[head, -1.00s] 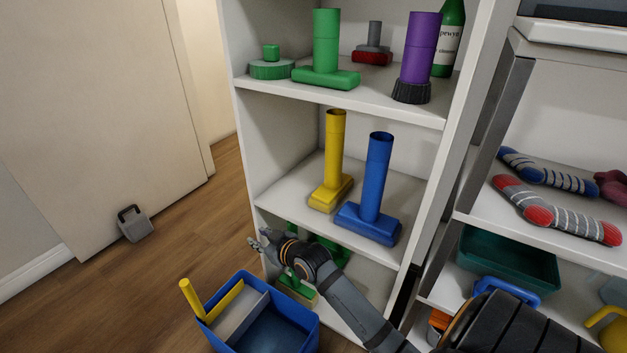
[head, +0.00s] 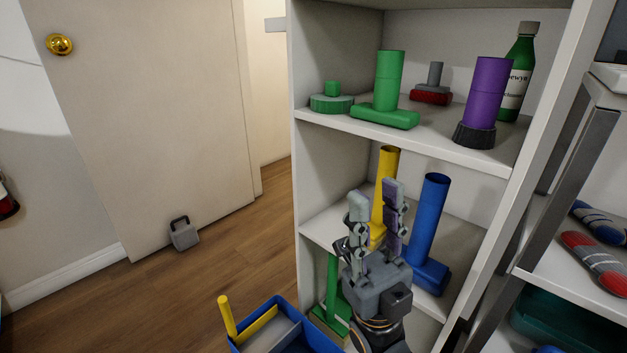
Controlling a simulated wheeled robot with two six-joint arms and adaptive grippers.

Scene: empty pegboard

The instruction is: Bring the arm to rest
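My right gripper (head: 375,205) points upward in front of the white shelf unit (head: 400,148). Its two fingers stand apart with nothing between them, so it is open and empty. Behind it, on the middle shelf, stand a yellow tube piece (head: 387,165), partly hidden by the fingers, and a blue tube piece (head: 430,220) just to the right. I cannot tell whether the gripper touches the shelf edge. My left gripper is not in view.
The upper shelf holds a green tube piece (head: 388,85), a purple one (head: 484,95) and a green bottle (head: 519,75). A blue bin (head: 235,343) stands at lower left near a green piece (head: 331,290). Open floor (head: 200,290) lies before the door (head: 150,120).

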